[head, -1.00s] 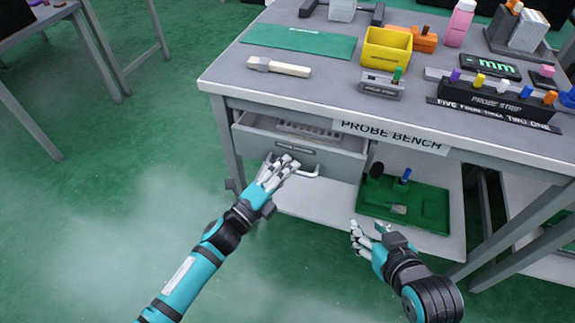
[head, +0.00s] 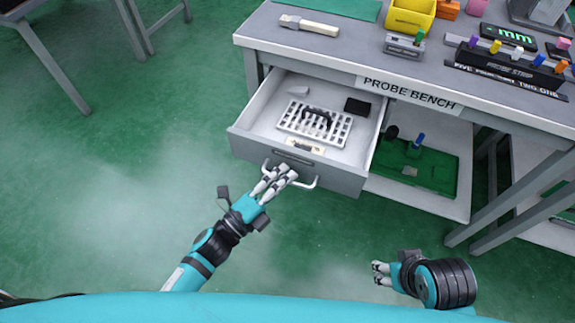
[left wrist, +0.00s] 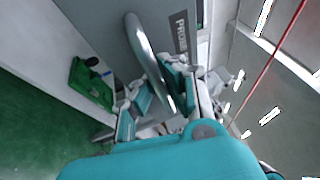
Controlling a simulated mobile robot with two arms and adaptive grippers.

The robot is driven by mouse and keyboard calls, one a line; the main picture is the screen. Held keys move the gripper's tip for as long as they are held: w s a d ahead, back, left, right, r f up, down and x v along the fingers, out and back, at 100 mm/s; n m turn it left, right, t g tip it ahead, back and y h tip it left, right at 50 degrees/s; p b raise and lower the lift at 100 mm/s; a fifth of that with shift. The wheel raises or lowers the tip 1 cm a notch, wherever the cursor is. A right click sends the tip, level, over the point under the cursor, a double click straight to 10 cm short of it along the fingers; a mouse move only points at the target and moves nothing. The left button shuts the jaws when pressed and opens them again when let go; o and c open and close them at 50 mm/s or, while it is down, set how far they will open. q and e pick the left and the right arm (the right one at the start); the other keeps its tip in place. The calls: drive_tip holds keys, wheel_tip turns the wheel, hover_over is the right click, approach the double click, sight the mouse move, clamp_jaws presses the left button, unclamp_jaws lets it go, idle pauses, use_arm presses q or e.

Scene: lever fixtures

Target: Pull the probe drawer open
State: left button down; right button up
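The probe drawer (head: 345,178) under the bench stands pulled well out, and its inside shows in the head view. Its pale bar handle (head: 308,184) runs along the front face; it also shows in the left wrist view (left wrist: 143,40). My left gripper (head: 277,178) is at the handle, its fingers over the bar near the middle.
In the drawer lie a white slotted rack (head: 315,124), a black block (head: 357,106) and a small label plate. A green tray (head: 430,170) sits on the lower shelf. The floor before the drawer is clear.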

use_arm(q)
drive_tip(key=shift+s+a+f, duration=0.1)
drive_tip(key=shift+f, duration=0.1)
drive_tip(key=c, duration=1.4)
unclamp_jaws()
drive_tip(key=shift+r, duration=0.1)
drive_tip(key=v, duration=1.2)
